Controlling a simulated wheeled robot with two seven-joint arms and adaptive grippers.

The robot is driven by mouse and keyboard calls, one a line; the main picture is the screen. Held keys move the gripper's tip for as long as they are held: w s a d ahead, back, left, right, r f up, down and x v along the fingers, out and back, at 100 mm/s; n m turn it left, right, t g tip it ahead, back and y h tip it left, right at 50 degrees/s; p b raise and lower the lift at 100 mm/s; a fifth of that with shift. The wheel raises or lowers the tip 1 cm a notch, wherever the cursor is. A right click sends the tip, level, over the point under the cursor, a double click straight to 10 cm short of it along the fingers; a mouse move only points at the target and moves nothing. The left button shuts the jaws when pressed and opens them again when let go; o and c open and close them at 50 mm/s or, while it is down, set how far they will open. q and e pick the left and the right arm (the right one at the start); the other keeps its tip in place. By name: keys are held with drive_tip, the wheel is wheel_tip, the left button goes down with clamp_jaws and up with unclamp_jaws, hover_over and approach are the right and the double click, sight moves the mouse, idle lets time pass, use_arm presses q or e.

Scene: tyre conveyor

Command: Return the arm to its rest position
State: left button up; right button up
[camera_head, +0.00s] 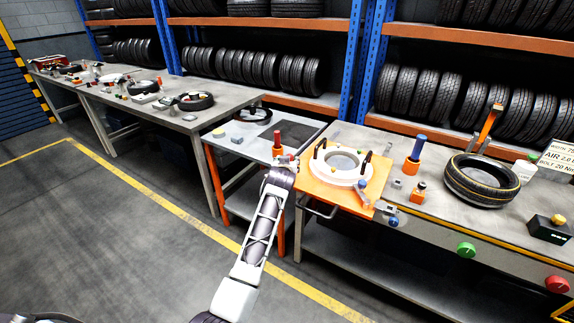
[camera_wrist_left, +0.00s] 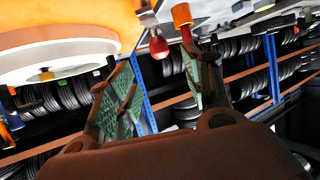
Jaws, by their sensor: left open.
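My left arm reaches up from the bottom of the head view. Its gripper (camera_head: 283,160) is at the front edge of the small grey cart, left of the orange plate (camera_head: 366,195). In the left wrist view the two fingers with green pads stand apart and the gripper (camera_wrist_left: 157,68) is open, with nothing held. That view looks upside down; a red knob (camera_wrist_left: 159,47) shows between the fingers, behind them. The white ring-shaped fixture (camera_head: 322,165) on the orange plate also shows in the left wrist view (camera_wrist_left: 75,55). My right gripper is in neither view.
A red-handled tool (camera_head: 279,134) stands on the cart (camera_head: 240,146) just beyond my gripper. A tyre (camera_head: 482,180) and a blue-topped tool (camera_head: 414,153) stand on the right bench. Tyre racks line the back. The floor (camera_head: 120,235) at left is clear.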

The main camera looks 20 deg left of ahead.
use_arm(q)
drive_tip(key=shift+s, duration=0.1)
idle(0.3)
drive_tip(key=s+a+f+m+g+h, duration=0.15)
drive_tip(key=s+f, duration=0.35)
drive_tip(key=s, duration=0.5)
drive_tip(key=s+f+g, duration=0.3)
drive_tip(key=s+f, duration=0.2)
drive_tip(key=s, duration=0.4)
drive_tip(key=s+a+f+m+g, duration=0.15)
drive_tip(key=s+f, duration=0.35)
drive_tip(key=s, duration=0.5)
drive_tip(key=s+d+m+g+h, duration=0.15)
drive_tip(key=s+g, duration=0.25)
drive_tip(key=s, duration=1.2)
wheel_tip(320, 180, down, 34)
drive_tip(key=s+g, duration=0.1)
drive_tip(key=s, duration=0.2)
drive_tip(key=s+a+f+g, duration=0.1)
drive_tip(key=s+a+f, duration=0.2)
drive_tip(key=s+f, duration=1.6)
drive_tip(key=s, duration=0.2)
drive_tip(key=shift+s+a, duration=0.15)
drive_tip(key=shift+s, duration=0.15)
